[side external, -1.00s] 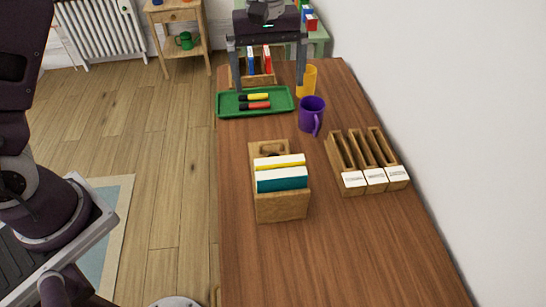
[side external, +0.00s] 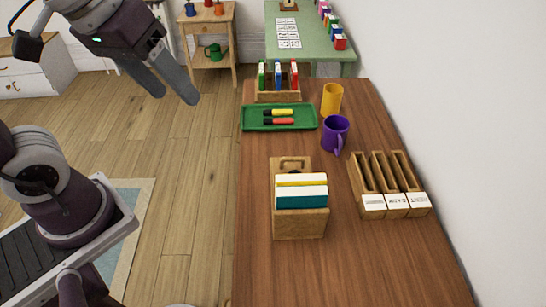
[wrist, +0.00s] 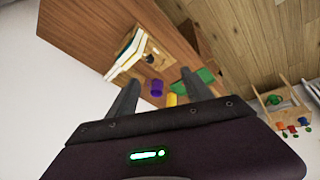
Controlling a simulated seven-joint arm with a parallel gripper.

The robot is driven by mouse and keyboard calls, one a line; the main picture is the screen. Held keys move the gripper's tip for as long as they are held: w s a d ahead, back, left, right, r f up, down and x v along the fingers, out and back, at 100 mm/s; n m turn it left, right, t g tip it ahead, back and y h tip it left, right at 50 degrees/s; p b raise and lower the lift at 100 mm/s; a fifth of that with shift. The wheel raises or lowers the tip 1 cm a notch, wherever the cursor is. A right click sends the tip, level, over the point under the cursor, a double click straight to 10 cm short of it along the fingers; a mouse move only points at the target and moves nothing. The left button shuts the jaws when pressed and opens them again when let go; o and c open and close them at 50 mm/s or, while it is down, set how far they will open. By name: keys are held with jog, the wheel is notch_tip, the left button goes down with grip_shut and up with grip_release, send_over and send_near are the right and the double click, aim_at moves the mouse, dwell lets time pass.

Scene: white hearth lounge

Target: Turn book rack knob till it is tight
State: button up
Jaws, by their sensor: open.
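The wooden book rack (side external: 300,224) stands on the brown table with a yellow and a teal book (side external: 302,197) in it. A handle-like cut-out shows at its far end. A small dark round part, perhaps the knob (wrist: 149,59), shows at the rack in the wrist view; in the side view it is mostly hidden behind the books. My gripper (side external: 176,97) is open and empty, raised left of the table over the floor. Its fingers (wrist: 160,77) point toward the table in the wrist view, well apart from the rack.
A green tray (side external: 250,124) with two markers, a purple mug (side external: 335,133), a yellow mug (side external: 332,99) and a small rack of books (side external: 278,97) stand farther back. A slotted wooden holder (side external: 364,190) is at right near the wall. The front of the table is clear.

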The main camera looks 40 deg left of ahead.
jog(key=w+d+f+n+g, duration=0.25)
jog(key=w+f+n, duration=0.2)
jog(key=w, duration=0.65)
jog(key=n+g, duration=0.2)
jog(key=n, duration=0.6)
send_over(295, 172)
jog(key=s, duration=0.1)
notch_tip(295, 172, down, 19)
jog(key=shift+n+y, duration=0.4)
jog(key=shift+n, duration=0.25)
jog(key=f, duration=1)
jog(key=shift+w+d, duration=0.1)
jog(key=shift+d, duration=0.25)
grip_shut()
